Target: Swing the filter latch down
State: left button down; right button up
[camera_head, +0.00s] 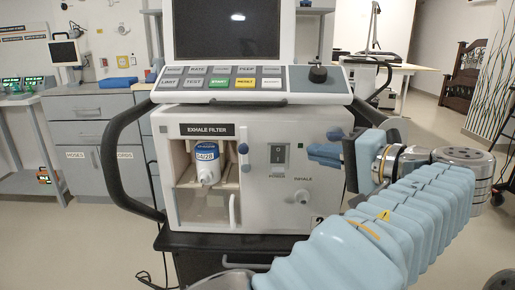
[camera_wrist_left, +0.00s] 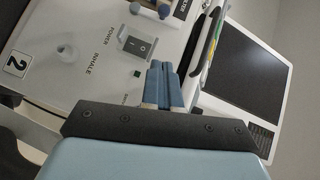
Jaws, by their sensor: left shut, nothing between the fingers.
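A white and blue filter (camera_head: 206,162) stands upright in the bay, under the EXHALE FILTER label. My left gripper (camera_head: 318,152) is to the right of the latch, near the power switch, with its fingers pointing left. Its blue fingers are together and empty in the left wrist view (camera_wrist_left: 160,75), apart from the latch. My right gripper is not in view.
The power switch (camera_head: 278,153) lies between my fingers and the latch. A white inhale port (camera_head: 300,196) is below. The keypad and knob panel (camera_head: 250,84) overhangs above. A dark side rail (camera_head: 115,160) curves at left.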

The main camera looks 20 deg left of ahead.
pick_arm(q)
jog(key=b, duration=0.1)
send_near(249, 147)
jog(key=x, duration=0.4)
jog(key=shift+w+a, duration=0.1)
jog(key=shift+w, duration=0.3)
jog(key=shift+s+a, duration=0.15)
jog(key=shift+a, duration=0.45)
